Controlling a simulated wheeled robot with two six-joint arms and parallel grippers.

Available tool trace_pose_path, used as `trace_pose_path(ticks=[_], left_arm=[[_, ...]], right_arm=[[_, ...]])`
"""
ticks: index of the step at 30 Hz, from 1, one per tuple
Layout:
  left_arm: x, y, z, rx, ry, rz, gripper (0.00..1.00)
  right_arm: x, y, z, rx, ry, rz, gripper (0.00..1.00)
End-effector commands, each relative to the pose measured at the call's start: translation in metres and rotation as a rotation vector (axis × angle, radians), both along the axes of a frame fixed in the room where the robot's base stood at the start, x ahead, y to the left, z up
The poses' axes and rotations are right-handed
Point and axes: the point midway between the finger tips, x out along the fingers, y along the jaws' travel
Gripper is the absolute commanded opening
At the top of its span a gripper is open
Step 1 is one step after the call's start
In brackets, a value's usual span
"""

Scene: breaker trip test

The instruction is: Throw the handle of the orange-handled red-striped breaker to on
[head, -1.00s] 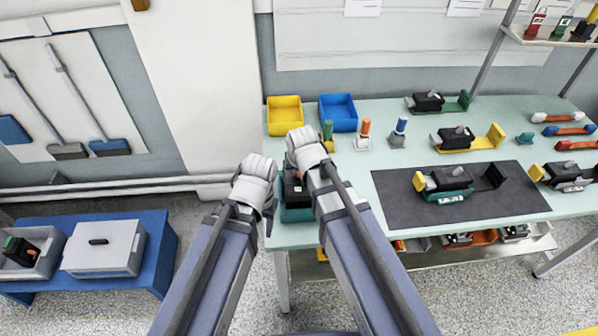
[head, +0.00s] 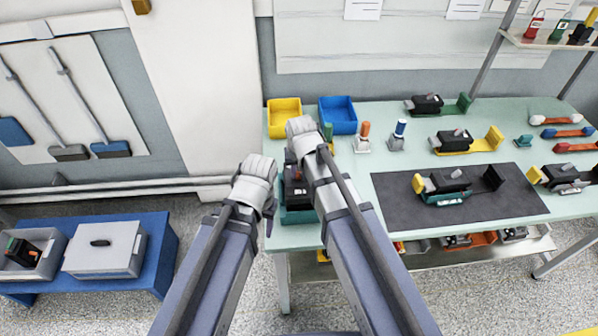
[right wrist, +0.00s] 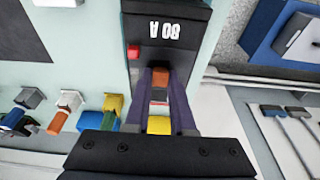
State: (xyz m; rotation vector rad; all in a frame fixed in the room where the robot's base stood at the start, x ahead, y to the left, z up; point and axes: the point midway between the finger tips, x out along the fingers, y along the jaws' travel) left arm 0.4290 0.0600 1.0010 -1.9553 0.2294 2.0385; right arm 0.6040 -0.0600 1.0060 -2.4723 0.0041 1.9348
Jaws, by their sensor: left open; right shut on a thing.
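The breaker is a dark block (head: 297,193) in a teal holder (head: 297,215) at the table's left end. My right gripper (right wrist: 161,82) is shut on the orange handle, one dark finger on either side. In the head view my right gripper (head: 293,160) is over the breaker, partly hiding it. My left gripper (head: 270,210) is open and empty, left of the breaker at the table edge.
A yellow bin (head: 284,115) and a blue bin (head: 338,114) stand behind the breaker. Stands with orange (head: 364,138) and blue (head: 398,135) tops are to its right. Another breaker (head: 446,182) sits on a dark mat (head: 400,215).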

Motion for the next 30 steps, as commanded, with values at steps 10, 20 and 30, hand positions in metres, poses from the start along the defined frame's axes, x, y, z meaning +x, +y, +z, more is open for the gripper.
trace_pose_path(ticks=[10, 20, 30], left_arm=[[0.000, 0.000, 0.007, 0.000, 0.000, 0.000, 0.53], [0.000, 0.000, 0.003, 0.000, 0.000, 0.000, 0.53], [0.000, 0.000, 0.002, 0.000, 0.000, 0.000, 0.53]], right_arm=[[0.019, 0.001, 0.001, 0.001, 0.263, -0.001, 0.00], [0.025, 0.000, 0.000, 0.001, 0.423, 0.001, 0.00], [0.025, 0.000, 0.001, 0.002, 0.470, 0.001, 0.00]])
